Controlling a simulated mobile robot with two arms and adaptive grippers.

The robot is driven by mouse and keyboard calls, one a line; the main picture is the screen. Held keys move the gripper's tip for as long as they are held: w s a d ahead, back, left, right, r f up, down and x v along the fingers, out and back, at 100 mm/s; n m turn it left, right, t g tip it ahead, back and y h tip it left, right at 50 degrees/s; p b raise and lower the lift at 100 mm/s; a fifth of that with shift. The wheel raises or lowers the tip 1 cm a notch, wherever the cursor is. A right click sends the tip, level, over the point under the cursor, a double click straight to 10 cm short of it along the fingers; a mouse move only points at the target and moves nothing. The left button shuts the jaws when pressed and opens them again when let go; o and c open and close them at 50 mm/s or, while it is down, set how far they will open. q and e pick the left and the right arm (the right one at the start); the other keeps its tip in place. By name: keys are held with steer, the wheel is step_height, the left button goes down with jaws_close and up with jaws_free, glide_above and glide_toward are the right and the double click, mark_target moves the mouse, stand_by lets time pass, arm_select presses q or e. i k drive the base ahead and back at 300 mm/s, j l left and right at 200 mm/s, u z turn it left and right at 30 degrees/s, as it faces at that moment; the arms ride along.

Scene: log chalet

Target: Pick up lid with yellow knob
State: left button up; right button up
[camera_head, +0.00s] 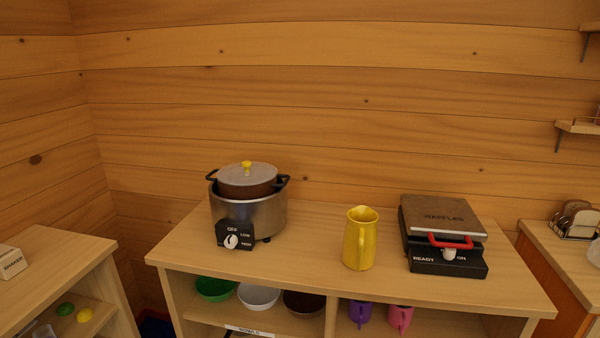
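The lid (246,174) is grey and round with a yellow knob (247,165) on top. It sits on a brown pot (246,190) with black side handles. The pot rests in a silver cooker (262,216) with a black control box and a white dial in front, at the left of the wooden counter (310,258). Neither of my grippers shows in the head view.
A yellow pitcher (359,240) stands mid-counter, right of the cooker. A waffle maker (443,236) with a red handle is farther right. Bowls and mugs sit on the shelf below. Clear counter lies between cooker and pitcher. A log wall is behind.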

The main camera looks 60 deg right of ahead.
mark_target(245, 172)
steer(key=z, duration=1.7)
steer(key=i+j, duration=0.1)
steer(key=j, duration=0.35)
steer(key=i+j, duration=0.1)
steer(key=j, duration=0.4)
steer(key=i+j, duration=0.1)
steer(key=j, duration=0.35)
